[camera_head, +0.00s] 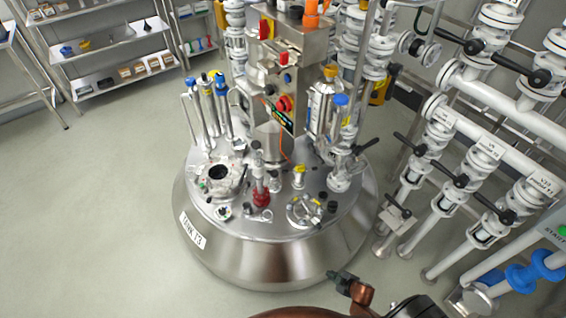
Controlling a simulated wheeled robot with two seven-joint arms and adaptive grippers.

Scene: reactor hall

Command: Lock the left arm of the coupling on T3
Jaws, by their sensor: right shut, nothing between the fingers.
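The steel tank (290,255) stands in the middle of the head view, with the label "TANK T3" (193,230) on its left side. Its lid carries many fittings. One is a small upright fitting with a dark red base (261,196) near the front middle of the lid; it may be the coupling. I cannot make out its arms or their positions at this size. My right gripper (337,276) is shut and empty at the bottom, in front of the tank's lower front edge in the picture, apart from the lid fittings. My left gripper is not in view.
A round flanged port (304,210) and an open port (218,174) sit on the lid. A tall instrument column (285,80) rises behind them. White pipes with black-handled valves (480,160) crowd the right. Shelves (110,45) stand at back left; the floor (90,200) on the left is clear.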

